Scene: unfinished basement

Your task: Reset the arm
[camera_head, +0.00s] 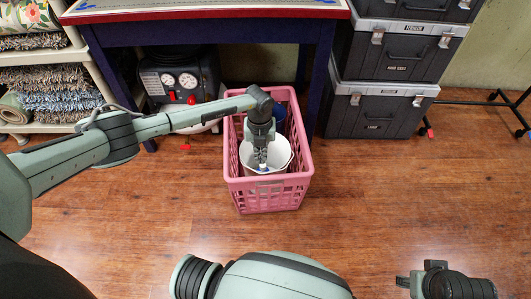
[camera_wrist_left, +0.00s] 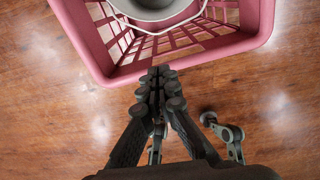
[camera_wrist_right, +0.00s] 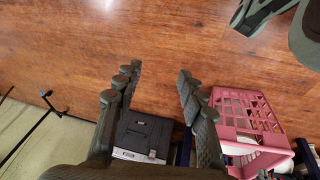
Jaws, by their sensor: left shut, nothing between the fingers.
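My left arm reaches in from the left in the head view. Its gripper (camera_head: 262,163) points down over the white bucket (camera_head: 282,148) inside the pink crate (camera_head: 267,196). In the left wrist view the left gripper (camera_wrist_left: 158,78) is shut and empty, its fingertips overlapping the rim of the crate (camera_wrist_left: 90,45). The bucket (camera_wrist_left: 155,14) shows at the top there. My right gripper (camera_wrist_right: 158,74) is open with nothing between its fingers in the right wrist view. It hangs over the floor, with the crate (camera_wrist_right: 262,125) off to the right in that view.
A dark blue table (camera_head: 210,33) stands behind the crate, with an air compressor (camera_head: 178,80) under it. Stacked grey toolboxes (camera_head: 375,112) stand right of the crate. A shelf with rolled rugs (camera_head: 55,90) is at left. Wood floor in front is clear.

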